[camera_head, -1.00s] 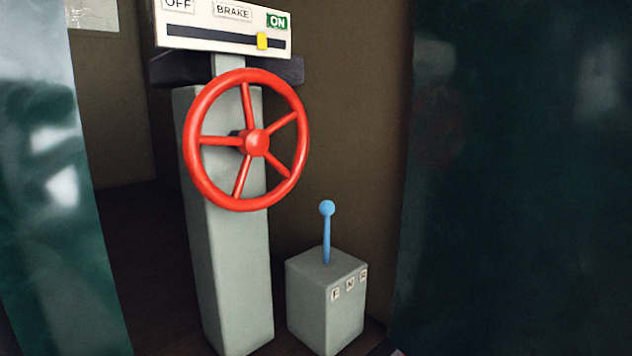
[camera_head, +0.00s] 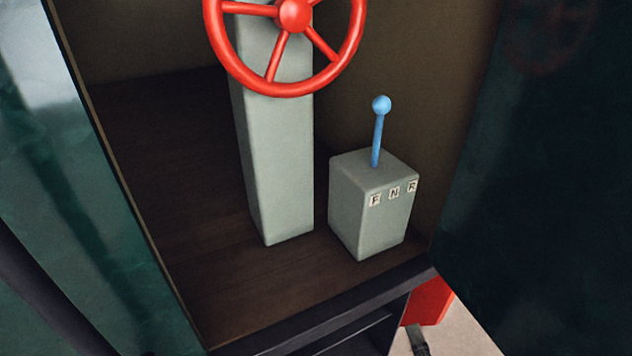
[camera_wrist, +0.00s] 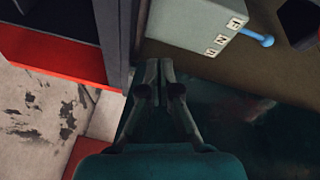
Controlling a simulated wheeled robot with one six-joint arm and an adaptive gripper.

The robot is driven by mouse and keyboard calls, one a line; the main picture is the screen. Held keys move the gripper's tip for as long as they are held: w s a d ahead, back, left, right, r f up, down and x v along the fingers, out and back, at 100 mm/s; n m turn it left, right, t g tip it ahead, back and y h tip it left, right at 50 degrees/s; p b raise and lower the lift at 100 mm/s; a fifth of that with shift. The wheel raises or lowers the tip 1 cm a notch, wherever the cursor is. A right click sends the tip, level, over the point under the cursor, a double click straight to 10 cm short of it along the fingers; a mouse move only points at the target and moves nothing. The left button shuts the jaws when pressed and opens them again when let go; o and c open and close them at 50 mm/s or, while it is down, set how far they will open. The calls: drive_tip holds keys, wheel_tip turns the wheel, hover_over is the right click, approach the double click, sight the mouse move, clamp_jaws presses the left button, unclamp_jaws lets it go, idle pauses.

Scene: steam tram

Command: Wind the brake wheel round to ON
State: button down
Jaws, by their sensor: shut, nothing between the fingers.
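The red brake wheel (camera_head: 268,86) shows at the top of the head view, mounted on a grey-green pedestal (camera_head: 278,170). The wheel's upper rim and the brake indicator above it are cut off by the top edge of the picture. My gripper (camera_wrist: 159,66) shows in the wrist view, shut with nothing between its fingers. It is apart from the wheel, which is not clearly visible in the wrist view. The grey lever box (camera_wrist: 195,25) lies beyond the fingertips there.
A grey box (camera_head: 362,215) marked F, N, R with a blue lever (camera_head: 378,135) stands right of the pedestal. Dark green panels flank the opening left (camera_head: 70,200) and right (camera_head: 540,180). The dark wooden floor (camera_head: 185,220) left of the pedestal is clear.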

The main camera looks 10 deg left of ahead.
drive_tip(key=w+a+r+m+y, duration=0.1)
drive_tip(key=w+a+r+y, duration=0.25)
drive_tip(key=r, duration=0.55)
drive_tip(key=w+a+r+g+y, duration=0.15)
drive_tip(key=w+r, duration=0.25)
drive_tip(key=r, duration=0.4)
drive_tip(key=w+a+r+m+y, duration=0.1)
drive_tip(key=w+a+r+y, duration=0.25)
drive_tip(key=r, duration=0.55)
drive_tip(key=n+g+y, duration=0.1)
drive_tip(key=g+y, duration=0.1)
drive_tip(key=g, duration=0.1)
approach(275, 65)
drive_tip(key=d+f, duration=0.3)
drive_tip(key=d, duration=0.3)
drive_tip(key=shift+t+y, duration=0.25)
drive_tip(key=x, duration=0.8)
drive_tip(key=shift+w+a+r, duration=0.1)
drive_tip(key=shift+w+a, duration=0.1)
drive_tip(key=shift+a, duration=0.05)
drive_tip(key=shift+w+a+r, duration=0.1)
drive_tip(key=shift+a+r, duration=0.15)
drive_tip(key=shift+a, duration=0.35)
drive_tip(key=shift+a+r, duration=0.2)
drive_tip(key=shift+a, duration=0.4)
drive_tip(key=shift+a+r, duration=0.3)
drive_tip(key=shift+a, duration=0.5)
